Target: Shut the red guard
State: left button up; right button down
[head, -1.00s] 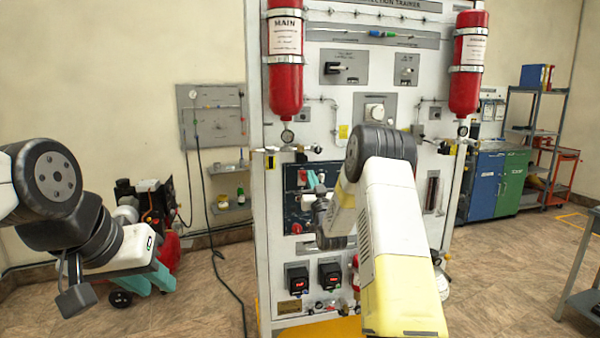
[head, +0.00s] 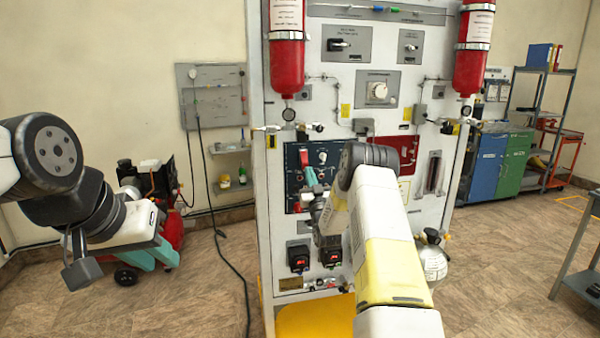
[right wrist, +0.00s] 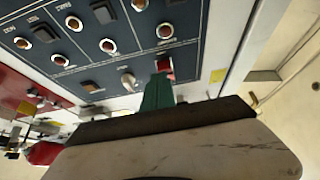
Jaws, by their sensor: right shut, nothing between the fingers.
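The red guard (head: 304,158) is a small red piece on the dark blue switch panel (head: 292,185). It also shows in the right wrist view (right wrist: 165,66), at the tip of my fingers. I cannot tell its exact angle. My right gripper (head: 311,177) is shut and empty, in front of the panel just below the guard. Its teal fingers (right wrist: 158,92) overlap the guard's lower edge in the wrist view; whether they touch is unclear. My left gripper (head: 150,256) hangs at the left, far from the panel, with its teal fingers apart and empty.
Other switches and round buttons (right wrist: 108,45) lie close around the guard. A red panel (head: 408,150) is to the right, partly behind my right arm. Two red cylinders (head: 286,65) hang above. A cart with a red tank (head: 170,235) stands behind my left gripper.

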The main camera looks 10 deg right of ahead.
jog(key=shift+w+f+t, duration=0.35)
jog(key=shift+w+t, duration=0.2)
jog(key=shift+w, duration=0.1)
jog(key=shift+w+f+t, duration=0.3)
jog(key=shift+w+t, duration=0.25)
jog(key=shift+w, duration=0.05)
